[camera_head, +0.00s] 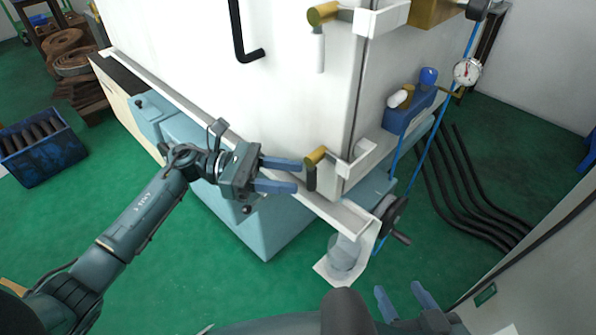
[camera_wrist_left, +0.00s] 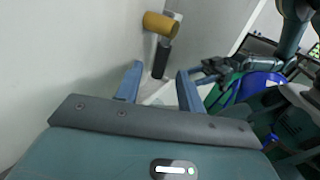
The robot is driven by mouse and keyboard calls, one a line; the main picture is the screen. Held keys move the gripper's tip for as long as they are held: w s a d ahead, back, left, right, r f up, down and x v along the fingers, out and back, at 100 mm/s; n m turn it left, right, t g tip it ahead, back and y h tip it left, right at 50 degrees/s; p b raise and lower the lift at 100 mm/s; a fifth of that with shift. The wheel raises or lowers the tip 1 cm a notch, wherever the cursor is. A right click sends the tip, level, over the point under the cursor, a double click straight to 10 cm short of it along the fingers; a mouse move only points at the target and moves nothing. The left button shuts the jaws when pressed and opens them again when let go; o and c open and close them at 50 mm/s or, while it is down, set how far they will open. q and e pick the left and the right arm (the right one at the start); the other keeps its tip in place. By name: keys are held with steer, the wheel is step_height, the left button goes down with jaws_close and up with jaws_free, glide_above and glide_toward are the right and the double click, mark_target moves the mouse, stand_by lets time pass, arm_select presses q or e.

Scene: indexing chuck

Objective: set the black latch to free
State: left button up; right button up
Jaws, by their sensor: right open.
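The black latch (camera_head: 311,177) has a brass barrel (camera_head: 315,156) and a black handle that hangs straight down, on the lower corner of the white cabinet. In the left wrist view the black latch (camera_wrist_left: 161,58) appears between and beyond the fingertips, below its brass barrel (camera_wrist_left: 160,24). My left gripper (camera_head: 298,175) is open beside the handle, with its two blue fingers pointing at it; it also shows in the left wrist view (camera_wrist_left: 160,72). I cannot tell whether a finger touches the handle. My right gripper (camera_head: 405,294) is open and empty at the bottom right.
A second brass latch with a white handle (camera_head: 320,50) hangs higher on the cabinet (camera_head: 285,95). A black bent handle (camera_head: 243,45) is on its front. A ledge (camera_head: 190,100) runs below. A handwheel (camera_head: 394,215) and dial gauge (camera_head: 466,72) stand to the right.

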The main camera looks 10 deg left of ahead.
arm_select(q)
steer(key=shift+d, duration=1.3)
steer(key=shift+c, duration=0.5)
jaws_close()
